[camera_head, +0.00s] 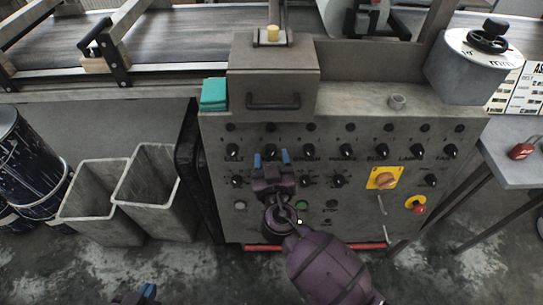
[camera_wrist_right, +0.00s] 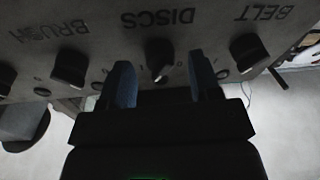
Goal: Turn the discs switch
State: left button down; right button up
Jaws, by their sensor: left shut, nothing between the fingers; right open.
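The discs switch (camera_wrist_right: 160,72) is a small dark knob under the DISCS label on the grey control panel (camera_head: 345,115). My right gripper (camera_head: 271,159) is in front of it in the head view. In the right wrist view my right gripper (camera_wrist_right: 163,85) is open, with one blue finger on each side of the discs switch and visible gaps between. Whether a finger touches the knob cannot be told. My left gripper (camera_head: 147,291) shows only its blue tip at the bottom edge of the head view, away from the panel.
The belt knob (camera_wrist_right: 249,53) and the brush knob (camera_wrist_right: 70,67) flank the discs switch closely. A yellow-plated rotary switch (camera_head: 383,178) and a red knob (camera_head: 417,207) are at the panel's lower right. Grey bins (camera_head: 150,190) stand to the left.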

jog(key=shift+w, duration=0.5)
jog(key=c, duration=0.9)
